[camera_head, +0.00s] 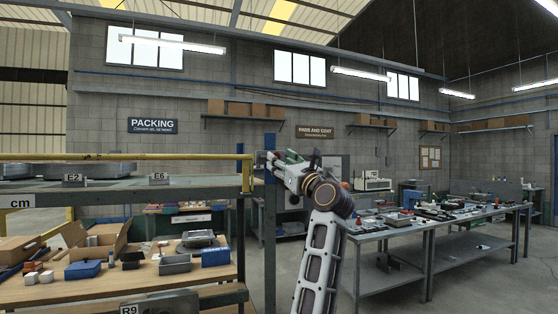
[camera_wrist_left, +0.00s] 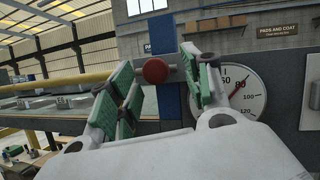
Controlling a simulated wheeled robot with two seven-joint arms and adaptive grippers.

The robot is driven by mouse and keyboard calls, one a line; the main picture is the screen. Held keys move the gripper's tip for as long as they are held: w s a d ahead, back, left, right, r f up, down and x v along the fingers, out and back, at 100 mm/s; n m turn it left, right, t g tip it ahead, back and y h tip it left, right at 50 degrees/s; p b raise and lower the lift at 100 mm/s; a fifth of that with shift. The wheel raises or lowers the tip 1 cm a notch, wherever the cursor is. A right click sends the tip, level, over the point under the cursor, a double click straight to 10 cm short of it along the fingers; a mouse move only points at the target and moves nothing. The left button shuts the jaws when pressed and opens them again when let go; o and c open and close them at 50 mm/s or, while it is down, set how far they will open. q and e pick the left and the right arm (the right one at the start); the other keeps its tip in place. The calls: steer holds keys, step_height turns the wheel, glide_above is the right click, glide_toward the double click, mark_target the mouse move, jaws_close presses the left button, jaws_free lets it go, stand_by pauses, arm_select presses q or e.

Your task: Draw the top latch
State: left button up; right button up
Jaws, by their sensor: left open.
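A red round knob (camera_wrist_left: 155,71), which looks like the latch's pull, shows in the left wrist view in front of a blue upright post (camera_wrist_left: 165,100). My left gripper (camera_wrist_left: 163,82) is open, with its green-padded fingers on either side of the knob. In the head view my left gripper (camera_head: 278,166) is at the blue post (camera_head: 270,230), beside the rack's right end, and hides the knob. My right gripper is in neither view.
A round dial gauge (camera_wrist_left: 240,94) sits close behind the right finger. A yellow rail (camera_head: 120,157) and a shelf (camera_head: 120,183) run left from the post. A bench with boxes (camera_head: 85,269) stands below. A grey worktable (camera_head: 440,224) stands to the right.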

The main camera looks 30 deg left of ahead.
arm_select(q)
steer(key=v, duration=0.9)
steer(key=shift+d, duration=0.2)
steer(key=shift+f, duration=0.1)
